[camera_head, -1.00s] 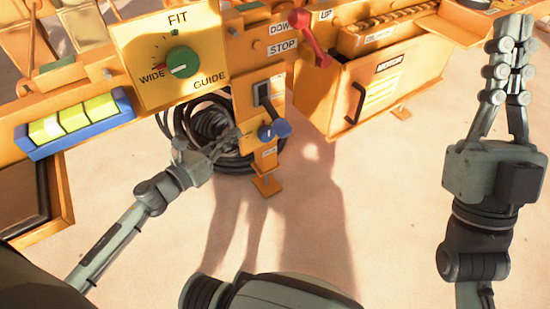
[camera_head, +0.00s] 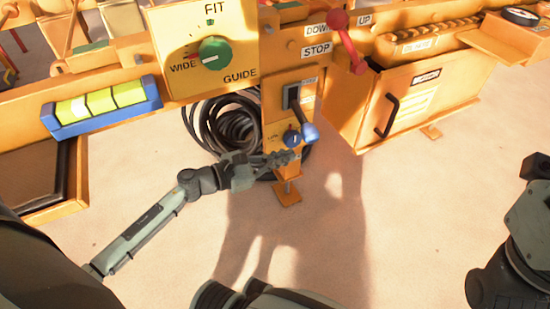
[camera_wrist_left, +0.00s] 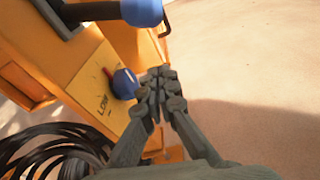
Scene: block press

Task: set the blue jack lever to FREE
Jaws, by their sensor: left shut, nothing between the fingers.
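The blue-ended lever (camera_head: 309,132) sticks out of a grey slotted plate (camera_head: 291,96) on the orange post and hangs downward. Its blue end (camera_wrist_left: 142,11) and dark shaft are at the top of the left wrist view. Just below and left of it is a round blue knob (camera_head: 291,138) with a red pointer; the knob is beside a LOW label in the left wrist view (camera_wrist_left: 124,84). My left gripper (camera_head: 288,157) is shut and empty, just below the knob and lever end, apart from the lever. My right gripper's body (camera_head: 530,215) is at the right edge; its fingertips are hidden.
A red lever (camera_head: 347,40) with DOWN, STOP and UP labels stands above. A yellow panel with a green dial (camera_head: 214,54) is upper left. Black coiled hose (camera_head: 222,125) lies behind the post. An orange cabinet (camera_head: 400,100) is right. The floor in front is clear.

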